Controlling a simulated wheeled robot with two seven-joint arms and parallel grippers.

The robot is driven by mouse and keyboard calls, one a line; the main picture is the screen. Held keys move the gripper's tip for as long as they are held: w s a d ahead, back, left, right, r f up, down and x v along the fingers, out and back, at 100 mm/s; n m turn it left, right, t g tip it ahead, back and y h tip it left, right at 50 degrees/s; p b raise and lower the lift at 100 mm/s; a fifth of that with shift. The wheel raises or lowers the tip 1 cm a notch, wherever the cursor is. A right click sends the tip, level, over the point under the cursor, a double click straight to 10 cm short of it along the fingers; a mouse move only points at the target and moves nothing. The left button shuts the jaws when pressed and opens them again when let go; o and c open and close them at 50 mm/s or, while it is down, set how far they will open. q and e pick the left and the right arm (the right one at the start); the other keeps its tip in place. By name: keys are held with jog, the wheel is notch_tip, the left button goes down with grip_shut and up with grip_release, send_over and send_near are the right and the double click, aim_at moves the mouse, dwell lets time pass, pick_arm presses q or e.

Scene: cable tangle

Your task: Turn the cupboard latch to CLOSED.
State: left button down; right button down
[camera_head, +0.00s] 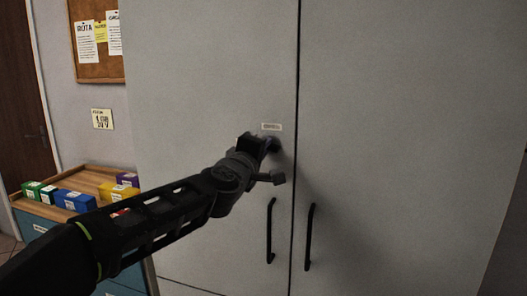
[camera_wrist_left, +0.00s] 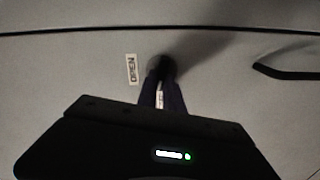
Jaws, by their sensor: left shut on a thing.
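The cupboard latch (camera_wrist_left: 161,66) is a dark knob on the left cupboard door, close to the gap between the doors. My left gripper (camera_wrist_left: 160,92) is shut on it, its two fingers closed around the knob in the left wrist view. In the head view my left gripper (camera_head: 264,143) reaches the door from the left and its body hides most of the latch. My right gripper is not in view.
The tall grey cupboard (camera_head: 400,110) has two shut doors with black vertical handles (camera_head: 269,232) below the latch. A low cabinet with several coloured boxes (camera_head: 74,201) stands at the left, under a cork board (camera_head: 97,68). The right door's front is clear.

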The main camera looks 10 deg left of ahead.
pick_arm(q)
jog(key=shift+f+n+b, duration=0.2)
jog(key=shift+n+b, duration=0.15)
jog(key=shift+n, duration=0.95)
jog(key=c, duration=1.5)
grip_release()
jog(key=shift+s, duration=0.1)
jog(key=s, duration=0.7)
jog(key=shift+s+a, duration=0.25)
jog(key=shift+s, duration=0.05)
